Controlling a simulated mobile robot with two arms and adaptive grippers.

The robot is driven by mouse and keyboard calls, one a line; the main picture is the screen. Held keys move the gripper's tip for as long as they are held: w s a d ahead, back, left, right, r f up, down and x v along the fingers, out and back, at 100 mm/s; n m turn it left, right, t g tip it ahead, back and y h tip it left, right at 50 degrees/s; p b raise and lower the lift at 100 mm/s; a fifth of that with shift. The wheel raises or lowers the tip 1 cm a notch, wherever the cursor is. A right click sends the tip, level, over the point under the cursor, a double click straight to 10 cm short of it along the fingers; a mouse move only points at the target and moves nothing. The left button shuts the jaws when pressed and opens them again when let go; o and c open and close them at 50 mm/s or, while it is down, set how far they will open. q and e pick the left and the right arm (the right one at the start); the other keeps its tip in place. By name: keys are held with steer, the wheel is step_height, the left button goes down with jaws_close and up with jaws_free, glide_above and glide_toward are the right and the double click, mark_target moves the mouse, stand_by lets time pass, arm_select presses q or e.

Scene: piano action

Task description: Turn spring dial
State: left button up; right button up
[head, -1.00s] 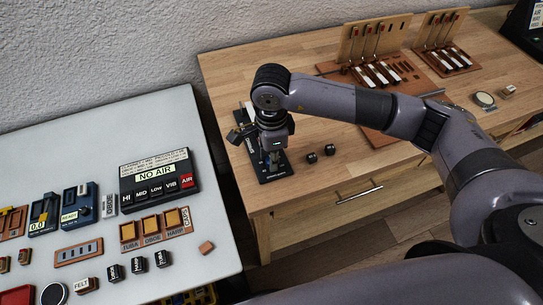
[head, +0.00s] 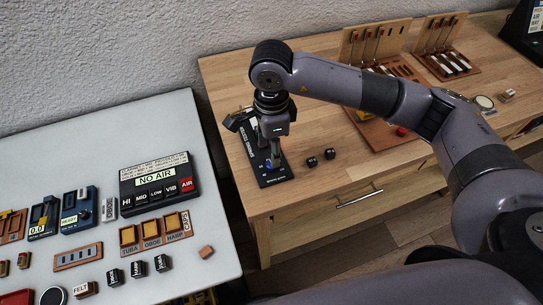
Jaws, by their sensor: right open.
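A black plate with white lettering (head: 279,178) lies at the left end of the wooden table. I take it to be the spring dial's base, but the lettering is too small to read surely. A small blue part (head: 268,163) shows on it, perhaps the dial's knob. My right gripper (head: 273,161) points down over the plate, open, with its fingers close to the blue part. I cannot tell whether they touch it. The fingers and wrist hide much of the plate's middle. My left gripper is not in view.
Two small black cubes (head: 320,158) lie right of the plate on the wooden table (head: 230,80). Wooden key racks (head: 376,45) stand behind my arm. The white table (head: 60,130) at left holds a NO AIR panel (head: 158,184), blue boxes (head: 79,209) and labelled blocks.

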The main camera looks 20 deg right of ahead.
step_height(320, 180, up, 7)
steer(key=shift+f, duration=0.2)
stand_by(0.6)
step_height(320, 180, up, 5)
steer(key=b, duration=0.4)
step_height(320, 180, down, 17)
steer(key=p, duration=0.3)
steer(key=shift+c, duration=0.5)
jaws_close()
steer(key=shift+f, duration=0.1)
